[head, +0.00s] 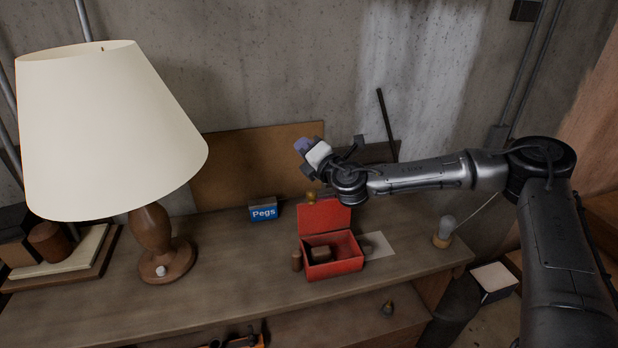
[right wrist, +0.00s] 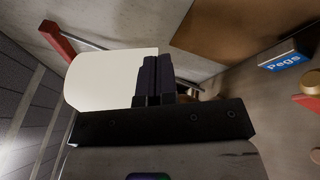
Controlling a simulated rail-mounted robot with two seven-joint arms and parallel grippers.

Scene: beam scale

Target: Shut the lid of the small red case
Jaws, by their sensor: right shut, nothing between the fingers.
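The small red case (head: 336,269) stands on the wooden bench, with its lid (head: 325,215) raised upright at the back. A small brown block (head: 320,253) lies inside it. My right gripper (head: 302,145) is above and behind the case, apart from the lid, in the head view. In the right wrist view its fingers (right wrist: 156,76) are together with nothing between them. A red piece at the right edge of that view may be part of the case; I cannot tell. My left gripper is not in view.
A large table lamp (head: 110,130) stands to the left; its shade fills part of the right wrist view (right wrist: 105,80). A blue Pegs box (head: 263,212) is left of the case. The bench front is mostly clear.

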